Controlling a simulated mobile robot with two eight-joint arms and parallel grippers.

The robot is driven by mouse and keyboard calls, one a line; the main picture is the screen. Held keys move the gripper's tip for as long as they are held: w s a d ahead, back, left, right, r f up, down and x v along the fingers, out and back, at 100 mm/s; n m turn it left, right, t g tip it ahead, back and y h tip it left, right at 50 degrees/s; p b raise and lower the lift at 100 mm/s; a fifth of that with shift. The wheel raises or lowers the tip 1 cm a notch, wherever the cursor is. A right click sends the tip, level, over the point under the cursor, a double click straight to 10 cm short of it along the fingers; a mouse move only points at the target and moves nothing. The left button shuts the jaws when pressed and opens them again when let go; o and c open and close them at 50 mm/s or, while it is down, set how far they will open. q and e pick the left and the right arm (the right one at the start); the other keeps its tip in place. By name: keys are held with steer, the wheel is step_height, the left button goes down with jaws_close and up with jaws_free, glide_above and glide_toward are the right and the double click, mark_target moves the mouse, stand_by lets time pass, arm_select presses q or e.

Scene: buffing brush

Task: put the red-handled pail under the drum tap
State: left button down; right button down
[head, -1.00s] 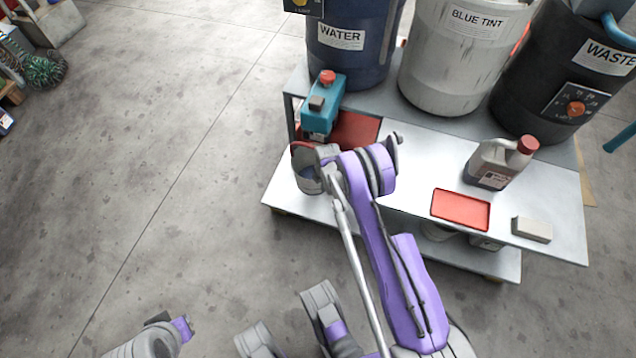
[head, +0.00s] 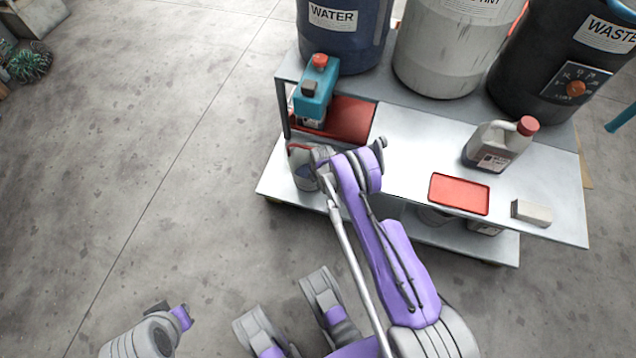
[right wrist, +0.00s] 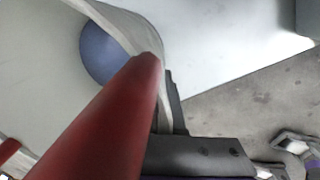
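The pail (head: 304,176) is pale with a red handle (head: 298,148). In the head view it is at the left end of the silver stand, by the lower shelf; whether it touches that shelf is unclear. My right gripper (head: 318,156) is at the handle and appears shut on it; its fingertips are mostly hidden. In the right wrist view the red handle (right wrist: 110,120) crosses close to the camera, against a dark finger, over the pail's pale inside with a blue round patch. My left gripper (head: 182,316) is low at the left, away from the pail. No drum tap shows clearly.
A blue WATER drum (head: 345,45), a white drum (head: 450,60) and a black WASTE drum (head: 550,85) stand on the stand. A teal red-capped container (head: 315,92) is above a red tray (head: 350,125).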

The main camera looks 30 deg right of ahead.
steer(key=c, duration=1)
jaws_free()
steer(key=shift+c, duration=0.2)
